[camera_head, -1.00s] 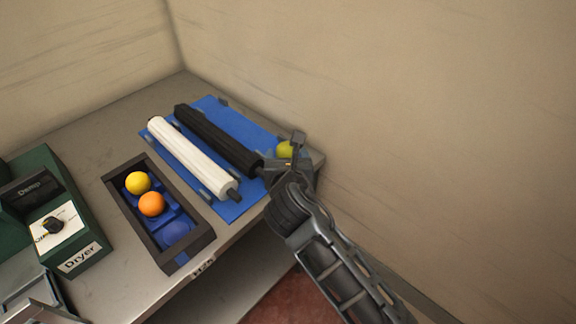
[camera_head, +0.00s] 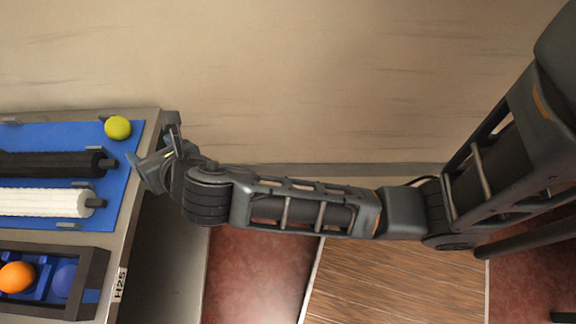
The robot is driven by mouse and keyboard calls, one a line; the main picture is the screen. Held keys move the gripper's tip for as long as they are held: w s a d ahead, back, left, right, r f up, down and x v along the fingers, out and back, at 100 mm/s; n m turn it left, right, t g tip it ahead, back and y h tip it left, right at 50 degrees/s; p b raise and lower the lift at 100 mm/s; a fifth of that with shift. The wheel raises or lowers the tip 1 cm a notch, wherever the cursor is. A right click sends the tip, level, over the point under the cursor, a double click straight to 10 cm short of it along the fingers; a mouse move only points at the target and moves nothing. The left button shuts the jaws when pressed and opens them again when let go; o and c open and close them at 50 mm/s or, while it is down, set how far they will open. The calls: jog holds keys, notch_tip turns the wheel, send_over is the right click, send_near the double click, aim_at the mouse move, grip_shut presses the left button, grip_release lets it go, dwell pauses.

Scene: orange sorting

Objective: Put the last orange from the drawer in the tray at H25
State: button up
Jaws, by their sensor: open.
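The dark tray (camera_head: 98,285) with a blue insert is cut off at the lower left, beside the H25 label (camera_head: 120,283). An orange (camera_head: 16,277) sits in it. To its right is a round blue shape (camera_head: 63,280); I cannot tell whether it is a ball or an empty hollow. A yellow-green ball (camera_head: 118,127) rests on the far right corner of the blue mat (camera_head: 122,180). My gripper (camera_head: 153,145) is open at the table's right edge, just right of that ball and seemingly apart from it. No drawer is in view.
A black roller (camera_head: 50,164) and a white roller (camera_head: 40,203) lie on the mat. The wall (camera_head: 300,80) runs close behind the table.

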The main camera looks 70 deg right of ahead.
jog(key=s+f+m+y, duration=0.2)
jog(key=s+m+y, duration=0.2)
jog(key=s+m, duration=1.05)
jog(key=s+r+m+t, duration=0.1)
jog(key=s+r+m, duration=0.4)
jog(key=s, duration=0.4)
jog(key=s+r+m+t, duration=0.1)
jog(key=s+r+m, duration=0.5)
jog(key=s+m, duration=0.2)
jog(key=shift+s+a+y, duration=0.25)
jog(key=shift+s+y, duration=0.15)
jog(key=shift+s, duration=0.5)
jog(key=shift+s+r+m, duration=0.2)
jog(key=shift+r+m, duration=0.2)
jog(key=shift+m, duration=0.05)
jog(key=shift+c, duration=0.2)
jog(key=shift+c, duration=0.3)
